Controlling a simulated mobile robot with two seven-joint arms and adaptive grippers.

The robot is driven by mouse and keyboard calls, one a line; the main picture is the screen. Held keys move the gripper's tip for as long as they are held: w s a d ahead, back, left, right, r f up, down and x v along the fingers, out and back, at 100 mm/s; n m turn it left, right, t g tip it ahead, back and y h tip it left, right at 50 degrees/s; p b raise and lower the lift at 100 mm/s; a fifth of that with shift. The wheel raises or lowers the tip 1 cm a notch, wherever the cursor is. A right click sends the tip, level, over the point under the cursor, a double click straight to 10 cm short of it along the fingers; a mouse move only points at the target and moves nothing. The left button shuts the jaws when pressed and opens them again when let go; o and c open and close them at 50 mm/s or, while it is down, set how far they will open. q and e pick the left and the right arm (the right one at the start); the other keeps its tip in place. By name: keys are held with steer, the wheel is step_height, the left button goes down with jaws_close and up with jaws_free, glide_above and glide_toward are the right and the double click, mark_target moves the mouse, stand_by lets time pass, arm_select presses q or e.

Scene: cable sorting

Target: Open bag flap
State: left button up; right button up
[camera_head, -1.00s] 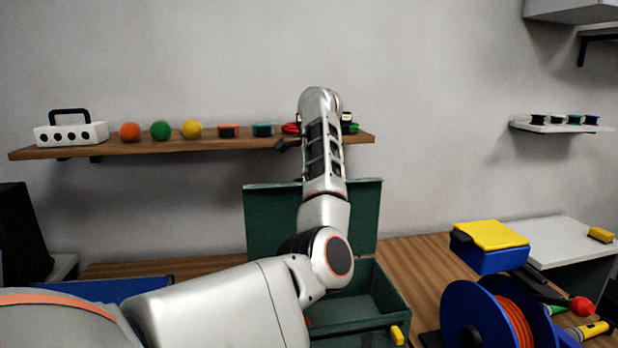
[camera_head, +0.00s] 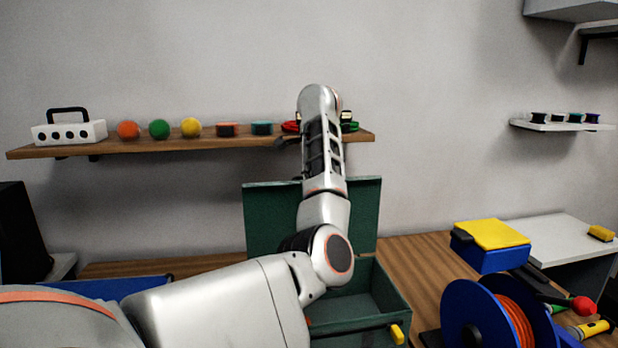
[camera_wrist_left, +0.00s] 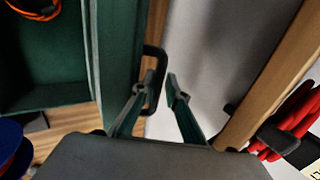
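The green case (camera_head: 385,300) stands on the table with its flap (camera_head: 268,215) upright at the back, against the wall side. Its open inside shows in front of the flap. In the left wrist view, the flap (camera_wrist_left: 120,50) stands on edge with a black loop handle (camera_wrist_left: 158,52) on its outer face. My left gripper (camera_wrist_left: 160,82) is open there, with one finger overlapping the handle and the other apart on its right. I cannot tell whether the finger touches the handle. In the head view my arm hides this gripper. My right gripper is not in view.
A wooden shelf (camera_head: 170,143) close behind carries balls, spools and a red cable coil (camera_wrist_left: 295,115), near my left gripper. A blue reel (camera_head: 470,315) and a blue box with a yellow top (camera_head: 490,240) stand on the right. A yellow latch (camera_head: 397,334) is on the case's front.

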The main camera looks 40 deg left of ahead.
arm_select(q)
steer(key=shift+a+f, duration=0.15)
steer(key=shift+f, duration=0.15)
steer(key=shift+s+r, duration=0.1)
steer(key=v, duration=1.2)
steer(key=shift+r, duration=0.3)
steer(key=shift+f, duration=0.1)
